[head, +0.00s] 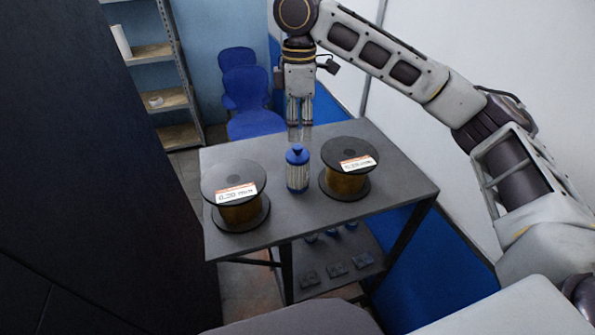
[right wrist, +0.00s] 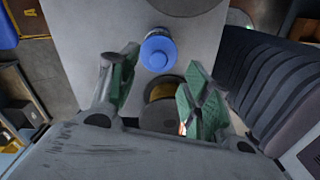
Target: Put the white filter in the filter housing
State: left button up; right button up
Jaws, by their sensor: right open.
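A small upright cylinder (head: 297,172) with a blue cap and a pale ribbed body stands on the grey table (head: 285,215) between two wire spools. I cannot tell whether it is the filter housing or whether a filter is inside it. In the right wrist view its round blue cap (right wrist: 158,50) shows from above. No separate white filter can be made out on the tabletop. My right gripper (head: 300,132) points down near the table's back edge, behind the cylinder. It is open and empty, and apart from the cylinder. My left gripper is not in view.
A wire spool (head: 239,212) stands left of the cylinder and another spool (head: 346,184) close on its right. A lower shelf (head: 340,262) holds small dark and blue items. Blue chairs (head: 245,88) stand behind the table. A shelf rack (head: 165,102) holds white rolls.

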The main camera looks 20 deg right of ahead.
aim_at(298, 147)
jog(key=shift+f, duration=0.65)
jog(key=shift+a+f, duration=0.1)
jog(key=shift+f, duration=2.5)
grip_shut()
